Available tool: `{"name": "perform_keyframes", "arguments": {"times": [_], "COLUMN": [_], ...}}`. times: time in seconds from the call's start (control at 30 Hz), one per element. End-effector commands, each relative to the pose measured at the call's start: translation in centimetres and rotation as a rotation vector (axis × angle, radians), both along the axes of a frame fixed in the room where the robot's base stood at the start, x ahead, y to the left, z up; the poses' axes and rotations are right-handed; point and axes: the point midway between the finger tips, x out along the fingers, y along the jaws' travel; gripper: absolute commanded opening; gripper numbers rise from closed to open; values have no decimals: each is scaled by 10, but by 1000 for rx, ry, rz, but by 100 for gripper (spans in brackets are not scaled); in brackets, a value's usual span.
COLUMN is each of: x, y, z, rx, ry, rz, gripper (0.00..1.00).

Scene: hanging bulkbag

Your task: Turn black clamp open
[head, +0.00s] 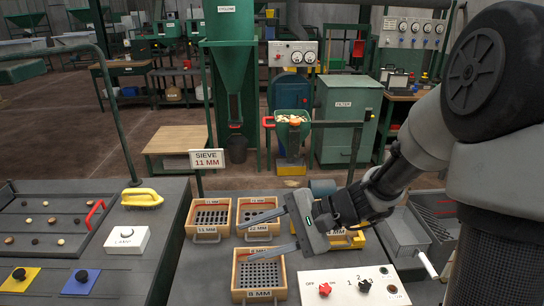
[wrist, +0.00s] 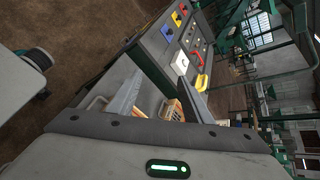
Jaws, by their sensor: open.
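I cannot tell for certain which thing is the black clamp. The white box also shows in the wrist view (wrist: 180,63). My gripper (head: 240,240) is open and empty, its fingers pointing left over the sieve trays, well to the right of the white box. In the wrist view my gripper (wrist: 165,88) has its fingers spread, with the bench beyond them.
Yellow (head: 14,283) and blue (head: 74,286) plates with black knobs lie in front. Wooden sieve trays (head: 210,218) sit under my gripper. A switch panel (head: 340,291) is at front right. A green post (head: 120,120) rises at the left.

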Motion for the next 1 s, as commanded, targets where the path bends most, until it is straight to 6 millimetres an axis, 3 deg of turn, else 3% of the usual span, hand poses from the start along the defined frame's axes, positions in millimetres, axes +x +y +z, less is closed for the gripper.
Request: {"name": "perform_keyframes", "arguments": {"times": [0.03, 0.17, 0.3, 0.4, 0.5, 0.6, 0.77, 1.0], "x": [22, 85, 142, 166, 178, 183, 192, 233], "y": [-4, -27, -80, -121, -152, -171, -178, -163], "z": [-19, -49, -92, -125, -154, -173, -181, -181], "rx": [122, 413, 680, 817, 907, 955, 977, 976], "ry": [59, 157, 240, 284, 318, 337, 346, 344], "rz": [-104, -396, -733, -942, -1100, -1197, -1244, -1239], "gripper": [46, 46, 46, 46, 46, 46, 46, 46]}}
